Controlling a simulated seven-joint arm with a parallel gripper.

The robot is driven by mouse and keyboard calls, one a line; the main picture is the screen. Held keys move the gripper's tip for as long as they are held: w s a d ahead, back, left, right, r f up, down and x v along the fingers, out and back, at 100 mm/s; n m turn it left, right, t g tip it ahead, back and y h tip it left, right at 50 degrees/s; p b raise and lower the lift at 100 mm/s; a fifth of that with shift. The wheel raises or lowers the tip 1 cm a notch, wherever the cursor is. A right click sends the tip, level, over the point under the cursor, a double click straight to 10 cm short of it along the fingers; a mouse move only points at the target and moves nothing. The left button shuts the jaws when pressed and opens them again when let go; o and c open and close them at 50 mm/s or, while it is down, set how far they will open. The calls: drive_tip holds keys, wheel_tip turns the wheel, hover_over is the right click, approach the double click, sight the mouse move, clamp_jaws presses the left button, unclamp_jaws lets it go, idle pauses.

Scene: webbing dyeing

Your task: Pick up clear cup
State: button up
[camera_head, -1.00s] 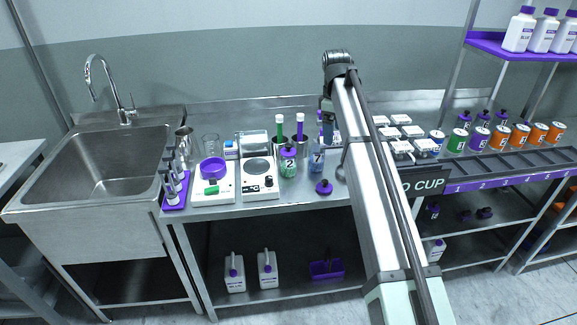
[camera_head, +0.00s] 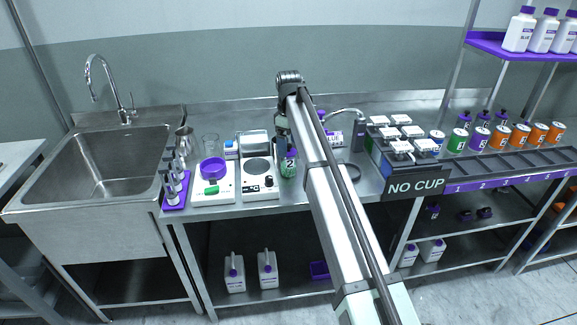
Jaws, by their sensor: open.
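A clear cup (camera_head: 210,143) stands upright on the steel counter at the left, behind the white scale with the purple dish. Nothing covers it. My gripper (camera_head: 282,132) hangs pointing down from the end of my arm, to the right of the cup and apart from it, above the bottles behind the hotplate. It is open; its fingertips are small and hard to make out.
A metal pitcher (camera_head: 186,139) stands left of the cup, near the sink (camera_head: 98,165).

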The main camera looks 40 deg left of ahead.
sight(288, 163)
drive_tip(key=shift+w+a+f, duration=0.1)
drive_tip(key=shift+a+f, duration=0.05)
drive_tip(key=shift+f, duration=1.55)
drive_tip(key=shift+a+f, duration=0.1)
drive_tip(key=shift+f, duration=1.55)
drive_tip(key=c, duration=1.2)
